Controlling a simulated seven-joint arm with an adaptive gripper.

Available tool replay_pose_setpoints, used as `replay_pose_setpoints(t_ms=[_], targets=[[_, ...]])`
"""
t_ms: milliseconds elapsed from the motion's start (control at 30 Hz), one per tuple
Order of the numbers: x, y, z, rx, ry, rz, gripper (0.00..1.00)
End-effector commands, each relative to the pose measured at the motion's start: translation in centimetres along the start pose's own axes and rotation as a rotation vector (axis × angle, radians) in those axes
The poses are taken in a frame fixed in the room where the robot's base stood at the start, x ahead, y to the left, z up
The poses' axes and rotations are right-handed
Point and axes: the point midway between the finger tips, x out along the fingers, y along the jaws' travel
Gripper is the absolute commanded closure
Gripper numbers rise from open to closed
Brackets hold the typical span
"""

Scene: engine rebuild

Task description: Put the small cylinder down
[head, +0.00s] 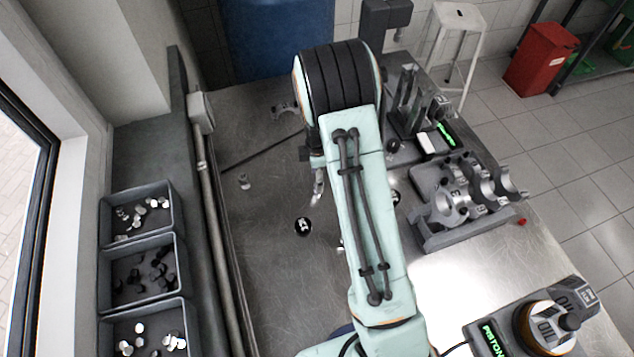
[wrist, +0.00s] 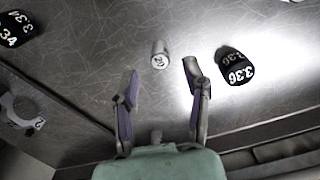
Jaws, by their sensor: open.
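A small silver cylinder (wrist: 160,55) with a number on its top stands upright on the metal bench in the wrist view. It lies ahead of the gap between the fingertips of my gripper (wrist: 162,75). The fingers are spread wide with nothing between them touching the cylinder. In the head view my gripper (head: 318,188) is largely hidden behind my arm.
Black cylinders marked 3.36 (wrist: 234,66) and 3.34 (wrist: 14,28) lie either side in the wrist view. Several grey bins (head: 140,243) of small parts line the left side. A cradle with silver parts (head: 470,229) stands at right. The left bench area is mostly clear.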

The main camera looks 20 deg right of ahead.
Motion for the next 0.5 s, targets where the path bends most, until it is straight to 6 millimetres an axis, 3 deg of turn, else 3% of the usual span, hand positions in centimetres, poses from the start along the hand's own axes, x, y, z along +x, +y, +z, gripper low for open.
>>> replay_pose_setpoints(t_ms=[200,500], targets=[[-5.2,0.1,-0.1,-0.002,0.001,0.005,0.53],[-9.2,-0.7,-0.3,0.041,0.009,0.002,0.53]])
